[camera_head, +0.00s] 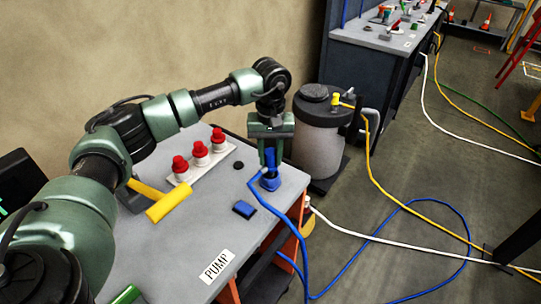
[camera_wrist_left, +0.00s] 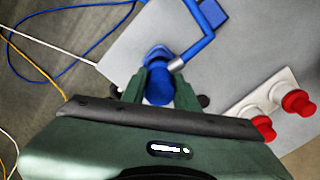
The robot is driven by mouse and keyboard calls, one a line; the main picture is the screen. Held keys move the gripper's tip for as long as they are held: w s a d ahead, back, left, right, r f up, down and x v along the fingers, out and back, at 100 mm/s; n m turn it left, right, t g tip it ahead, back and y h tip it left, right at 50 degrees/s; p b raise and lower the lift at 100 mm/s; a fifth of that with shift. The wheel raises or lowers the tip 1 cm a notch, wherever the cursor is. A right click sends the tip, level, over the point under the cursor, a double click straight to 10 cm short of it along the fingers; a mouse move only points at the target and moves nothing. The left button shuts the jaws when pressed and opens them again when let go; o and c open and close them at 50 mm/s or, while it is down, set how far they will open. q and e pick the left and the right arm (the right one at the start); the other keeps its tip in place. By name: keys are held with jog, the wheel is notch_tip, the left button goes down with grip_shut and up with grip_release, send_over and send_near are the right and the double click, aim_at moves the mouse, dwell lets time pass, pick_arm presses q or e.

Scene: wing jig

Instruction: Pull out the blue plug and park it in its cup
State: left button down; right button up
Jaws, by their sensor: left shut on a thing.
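My left gripper (camera_head: 269,163) points down over the far right part of the grey cart top and is shut on the blue plug (camera_wrist_left: 158,92). The plug shows between the fingers in the left wrist view, with a silver collar and a blue hose leading off its side. A round blue cup-like part (camera_head: 271,183) sits directly below the fingers near the cart's edge. The plug is lined up with it, but the fingers hide how deep it sits. My right gripper is not in view.
Several red knobs (camera_head: 200,150) stand on a white strip behind. A yellow handle (camera_head: 168,205) and a blue block (camera_head: 244,209) lie nearby. A grey tank (camera_head: 318,145) stands right beyond the cart. The blue hose (camera_head: 290,222) drops over the edge to the floor.

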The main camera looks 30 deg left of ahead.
pick_arm(q)
jog(key=shift+f+b, duration=0.85)
jog(key=shift+f, duration=0.25)
jog(key=c, duration=1)
grip_release()
jog(key=shift+r, duration=0.1)
jog(key=shift+r, duration=0.35)
notch_tip(320, 180, up, 7)
jog(key=shift+b, duration=0.95)
